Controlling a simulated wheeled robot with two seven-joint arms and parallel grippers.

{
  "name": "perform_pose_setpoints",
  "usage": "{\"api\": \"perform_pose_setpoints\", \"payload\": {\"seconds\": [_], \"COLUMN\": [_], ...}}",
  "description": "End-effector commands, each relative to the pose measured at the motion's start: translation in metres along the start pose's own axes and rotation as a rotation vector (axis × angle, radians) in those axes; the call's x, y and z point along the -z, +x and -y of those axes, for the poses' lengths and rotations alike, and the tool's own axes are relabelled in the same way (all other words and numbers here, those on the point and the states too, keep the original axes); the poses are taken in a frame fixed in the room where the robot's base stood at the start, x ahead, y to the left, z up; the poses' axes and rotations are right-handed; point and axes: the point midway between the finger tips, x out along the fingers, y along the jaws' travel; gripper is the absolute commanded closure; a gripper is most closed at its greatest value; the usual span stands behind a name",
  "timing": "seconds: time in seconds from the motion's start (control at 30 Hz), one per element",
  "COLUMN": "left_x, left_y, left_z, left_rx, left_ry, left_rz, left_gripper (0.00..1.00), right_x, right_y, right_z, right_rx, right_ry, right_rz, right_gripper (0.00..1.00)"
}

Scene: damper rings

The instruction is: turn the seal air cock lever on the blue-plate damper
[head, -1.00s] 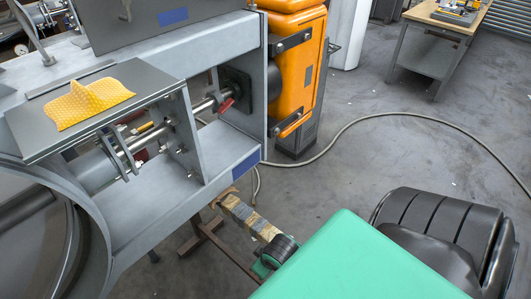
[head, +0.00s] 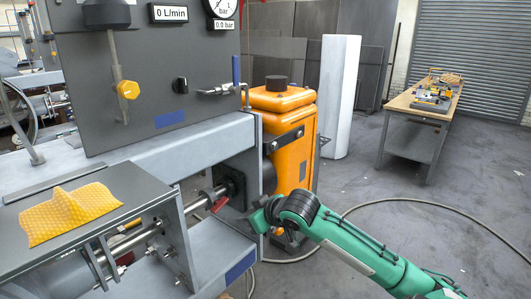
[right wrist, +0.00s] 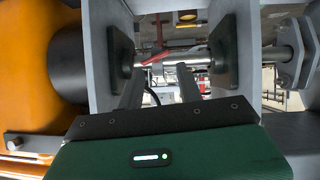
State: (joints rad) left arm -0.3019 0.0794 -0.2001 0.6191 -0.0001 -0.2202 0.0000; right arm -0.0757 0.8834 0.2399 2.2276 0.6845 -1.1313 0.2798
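A small cock with an upright blue lever (head: 236,69) is on the right edge of the grey panel (head: 140,75), under the round bar gauge (head: 219,5). Blue plates are on the panel (head: 171,119) and on the frame below (head: 240,266). My right gripper (head: 256,216) is low in front of the frame, below and apart from the cock. In the right wrist view its two fingers (right wrist: 158,75) are apart with nothing between them. A red handle (right wrist: 153,57) on a steel shaft (right wrist: 185,60) shows beyond them. My left gripper is not in view.
An orange housing (head: 284,112) stands right of the frame. A yellow cloth (head: 67,213) lies on the grey cover at left. A hose (head: 400,203) crosses the floor. A workbench (head: 423,106) stands at the back right, with open floor before it.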

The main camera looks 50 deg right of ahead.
Motion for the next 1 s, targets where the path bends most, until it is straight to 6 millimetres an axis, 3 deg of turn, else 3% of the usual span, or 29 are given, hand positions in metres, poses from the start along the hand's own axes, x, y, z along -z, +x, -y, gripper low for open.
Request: {"api": "perform_pose_setpoints", "payload": {"seconds": [0.03,0.17,0.3,0.5,0.7,1.0], "left_x": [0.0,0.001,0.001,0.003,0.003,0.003], "left_y": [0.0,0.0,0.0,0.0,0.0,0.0], "left_z": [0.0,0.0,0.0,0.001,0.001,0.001], "left_rx": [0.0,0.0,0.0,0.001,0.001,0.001], "left_ry": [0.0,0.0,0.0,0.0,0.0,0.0], "left_rz": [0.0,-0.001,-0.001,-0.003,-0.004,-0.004], "left_gripper": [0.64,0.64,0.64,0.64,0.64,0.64], "right_x": [0.032,0.105,0.181,0.265,0.302,0.306], "right_y": [-0.01,-0.041,-0.088,-0.161,-0.202,-0.207], "right_z": [-0.016,-0.047,-0.071,-0.089,-0.093,-0.093], "right_rx": [-0.01,-0.012,-0.005,0.019,0.038,0.042], "right_ry": [0.001,0.024,0.048,0.071,0.083,0.085], "right_rz": [-0.053,-0.179,-0.317,-0.484,-0.566,-0.577], "right_gripper": [0.64,0.64,0.64,0.64,0.64,0.64]}}
